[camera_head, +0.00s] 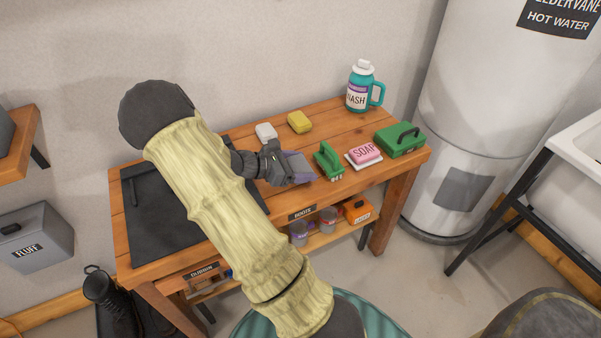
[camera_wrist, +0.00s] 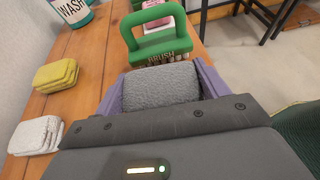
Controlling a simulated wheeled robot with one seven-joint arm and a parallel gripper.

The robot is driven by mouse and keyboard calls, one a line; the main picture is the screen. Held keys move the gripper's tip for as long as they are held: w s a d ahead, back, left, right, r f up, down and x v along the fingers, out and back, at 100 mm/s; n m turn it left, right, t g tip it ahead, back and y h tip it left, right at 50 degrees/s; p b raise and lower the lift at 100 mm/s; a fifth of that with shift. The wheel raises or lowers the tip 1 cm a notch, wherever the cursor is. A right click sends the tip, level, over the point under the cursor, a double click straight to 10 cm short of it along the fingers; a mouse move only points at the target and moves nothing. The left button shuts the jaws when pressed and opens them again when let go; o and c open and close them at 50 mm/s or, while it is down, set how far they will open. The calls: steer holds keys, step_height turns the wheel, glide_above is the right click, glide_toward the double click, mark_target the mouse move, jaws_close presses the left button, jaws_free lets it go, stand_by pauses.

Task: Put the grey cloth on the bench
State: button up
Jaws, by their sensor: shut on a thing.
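The grey cloth (camera_wrist: 160,86) is a folded, fuzzy pad between the purple fingers of my gripper (camera_wrist: 160,78) in the wrist view. My gripper is shut on it. In the head view my gripper (camera_head: 297,168) is over the middle of the wooden bench (camera_head: 330,118), left of the green brush; the cloth is hard to make out there. The bench also shows in the wrist view (camera_wrist: 88,75). I cannot tell whether the cloth touches the bench top.
A green-handled brush (camera_head: 328,160) stands just beyond the cloth. Pink soap (camera_head: 364,152), a green block (camera_head: 400,139), a wash bottle (camera_head: 359,88), a yellow cloth (camera_head: 299,122) and a white cloth (camera_head: 265,132) are around. A dark mat (camera_head: 150,220) covers the left end.

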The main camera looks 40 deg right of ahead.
step_height(320, 180, down, 2)
steer(key=shift+f+p, duration=0.25)
steer(key=shift+p, duration=0.05)
steer(key=o, duration=1)
steer(key=shift+c, duration=0.2)
steer(key=shift+f, duration=0.15)
steer(key=shift+f+b, duration=0.15)
steer(key=shift+b, duration=0.4)
steer(key=p+v, duration=0.1)
steer(key=v, duration=0.5)
steer(key=p+v, duration=0.1)
steer(key=v, duration=0.4)
steer(key=p+v, duration=0.1)
steer(key=v, duration=0.5)
steer(key=shift+w+a, duration=0.2)
steer(key=shift+w, duration=0.25)
